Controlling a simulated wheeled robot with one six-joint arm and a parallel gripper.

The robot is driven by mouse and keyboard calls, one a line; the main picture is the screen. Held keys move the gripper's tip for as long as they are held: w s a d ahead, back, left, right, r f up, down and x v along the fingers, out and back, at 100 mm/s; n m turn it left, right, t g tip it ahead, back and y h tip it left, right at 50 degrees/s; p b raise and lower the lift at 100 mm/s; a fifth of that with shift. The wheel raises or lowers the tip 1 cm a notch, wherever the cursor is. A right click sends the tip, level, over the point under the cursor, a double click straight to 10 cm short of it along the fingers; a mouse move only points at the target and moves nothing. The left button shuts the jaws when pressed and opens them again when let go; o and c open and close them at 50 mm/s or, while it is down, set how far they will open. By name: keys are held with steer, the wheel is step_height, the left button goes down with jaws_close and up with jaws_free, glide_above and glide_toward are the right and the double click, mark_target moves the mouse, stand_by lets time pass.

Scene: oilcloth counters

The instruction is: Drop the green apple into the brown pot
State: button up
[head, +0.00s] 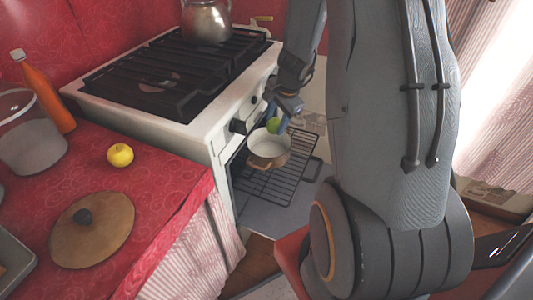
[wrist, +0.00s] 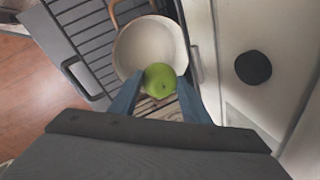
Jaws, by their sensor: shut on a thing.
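The green apple (wrist: 159,80) is held between the two blue fingers of my gripper (wrist: 155,95). It also shows in the head view (head: 273,125). The brown pot (head: 268,160) has a brown outside and a pale inside, and stands on an oven rack. In the wrist view the pot's pale inside (wrist: 148,45) looks empty where it shows. The apple overlaps the pot's near edge in that view. In the head view my gripper (head: 280,122) and the apple appear above the pot's far rim. The exact height above the pot is hard to tell.
The oven rack (head: 290,182) is pulled out below the stove (head: 190,90), with a kettle (head: 206,20) on top. A knob (wrist: 253,67) is close on the right. The red counter (head: 160,190) holds a yellow apple (head: 120,155), a wooden lid (head: 92,235) and an orange bottle (head: 47,95).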

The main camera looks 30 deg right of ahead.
steer(key=shift+f, duration=0.35)
steer(key=o, duration=1.2)
steer(key=shift+c, duration=0.2)
steer(key=shift+r, duration=0.15)
steer(key=p+v, duration=0.2)
steer(key=v, duration=0.5)
steer(key=shift+s+r, duration=0.2)
steer(key=shift+r, duration=0.1)
